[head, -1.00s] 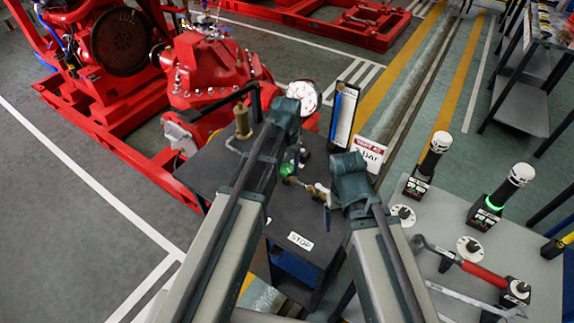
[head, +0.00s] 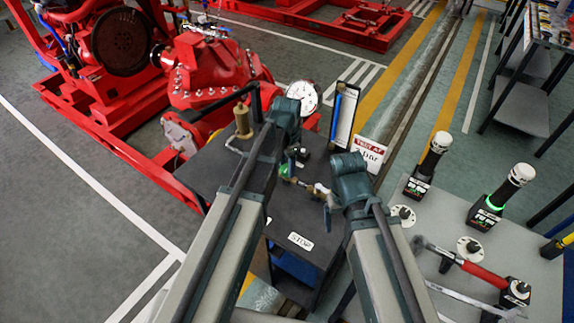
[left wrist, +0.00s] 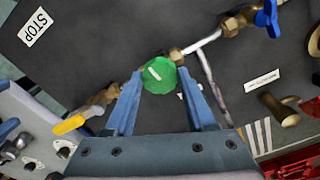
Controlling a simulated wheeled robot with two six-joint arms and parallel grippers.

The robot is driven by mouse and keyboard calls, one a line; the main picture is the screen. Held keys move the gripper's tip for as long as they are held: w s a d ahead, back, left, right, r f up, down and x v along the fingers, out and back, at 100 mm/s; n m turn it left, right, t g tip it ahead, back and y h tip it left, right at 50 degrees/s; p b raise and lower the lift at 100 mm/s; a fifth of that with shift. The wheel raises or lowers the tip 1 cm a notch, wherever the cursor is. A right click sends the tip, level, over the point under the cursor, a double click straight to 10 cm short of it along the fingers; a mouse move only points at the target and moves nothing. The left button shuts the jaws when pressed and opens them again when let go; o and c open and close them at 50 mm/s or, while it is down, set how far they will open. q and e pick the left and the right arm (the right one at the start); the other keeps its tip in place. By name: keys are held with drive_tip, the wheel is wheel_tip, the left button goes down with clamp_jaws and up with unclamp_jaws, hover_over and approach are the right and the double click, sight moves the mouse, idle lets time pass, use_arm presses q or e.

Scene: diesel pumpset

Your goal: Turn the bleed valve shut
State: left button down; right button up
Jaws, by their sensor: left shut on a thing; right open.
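The bleed valve's green knob (left wrist: 160,75) has a white mark on top and sits on a brass and steel pipe line in the left wrist view. My left gripper (left wrist: 159,73) has its two blue fingers on either side of the knob and is shut on it. In the head view, only a little green (head: 284,170) shows beside my left arm, and the left fingertips are hidden. My right gripper (head: 328,206) is open, to the right of the knob; its fingers are mostly hidden.
The line also carries a yellow lever (left wrist: 69,125) and a blue lever (left wrist: 268,18). A dial gauge (head: 304,97), a sight column (head: 343,113) and a test sign (head: 371,155) stand behind. A grey bench (head: 470,250) with tools is at right.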

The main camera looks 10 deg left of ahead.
sight(287, 168)
use_arm(q)
drive_tip(key=shift+m, duration=0.9)
drive_tip(key=shift+c, duration=1.2)
unclamp_jaws()
wheel_tip(287, 168, up, 14)
drive_tip(key=p, duration=1.3)
drive_tip(key=shift+p, duration=0.4)
use_arm(e)
wheel_tip(287, 168, up, 14)
use_arm(q)
drive_tip(key=shift+f, duration=0.15)
use_arm(e)
drive_tip(key=shift+f, duration=0.2)
use_arm(q)
wheel_tip(287, 168, down, 13)
drive_tip(key=b, duration=1.3)
drive_tip(key=shift+f, duration=0.1)
use_arm(e)
wheel_tip(287, 168, down, 13)
